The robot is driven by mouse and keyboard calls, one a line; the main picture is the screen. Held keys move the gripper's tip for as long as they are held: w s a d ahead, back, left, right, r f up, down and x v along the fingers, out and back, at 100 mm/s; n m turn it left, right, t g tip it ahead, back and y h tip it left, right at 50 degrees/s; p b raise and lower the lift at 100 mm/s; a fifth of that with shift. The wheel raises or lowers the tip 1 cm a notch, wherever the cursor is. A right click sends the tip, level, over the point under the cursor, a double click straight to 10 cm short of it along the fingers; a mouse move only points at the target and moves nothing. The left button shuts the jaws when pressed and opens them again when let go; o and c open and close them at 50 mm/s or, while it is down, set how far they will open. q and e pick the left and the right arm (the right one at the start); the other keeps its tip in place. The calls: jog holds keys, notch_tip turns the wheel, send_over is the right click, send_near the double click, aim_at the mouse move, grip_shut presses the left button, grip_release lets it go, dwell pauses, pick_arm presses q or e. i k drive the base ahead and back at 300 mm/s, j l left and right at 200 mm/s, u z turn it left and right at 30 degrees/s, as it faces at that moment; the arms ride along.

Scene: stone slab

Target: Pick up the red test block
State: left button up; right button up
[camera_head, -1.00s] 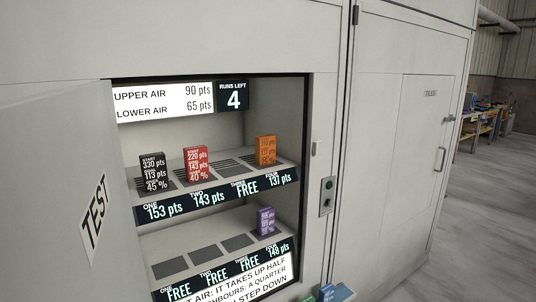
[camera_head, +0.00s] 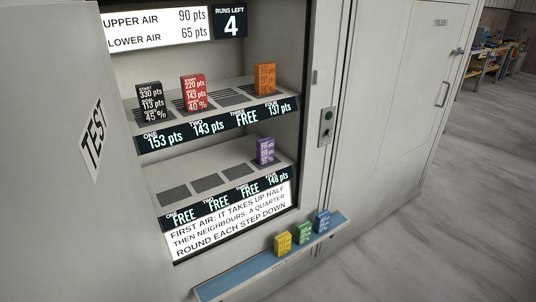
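The red test block (camera_head: 194,93) stands upright on the upper shelf (camera_head: 215,118) of the open cabinet, at the spot labelled TWO. Its face carries white print reading 220 pts, 143 pts and 40 %. A black block (camera_head: 151,102) stands to its left at ONE. An orange block (camera_head: 265,79) stands to its right at FOUR, with the THREE spot bare between them. Neither of my grippers shows in the head view.
A purple block (camera_head: 265,151) stands on the lower shelf at FOUR. Yellow (camera_head: 283,243), green (camera_head: 304,233) and blue (camera_head: 322,222) blocks stand on a blue ledge (camera_head: 235,280) below. The open TEST door (camera_head: 70,150) flanks the cabinet's left. Floor is clear at right.

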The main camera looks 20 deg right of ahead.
aim_at(193, 87)
jog(key=i+l, duration=0.1)
jog(key=l, duration=0.25)
jog(key=i+l, duration=0.1)
jog(key=l, duration=0.25)
jog(key=i+l, duration=0.15)
jog(key=l, duration=0.2)
jog(key=i+l+z, duration=0.25)
jog(key=i+z, duration=0.15)
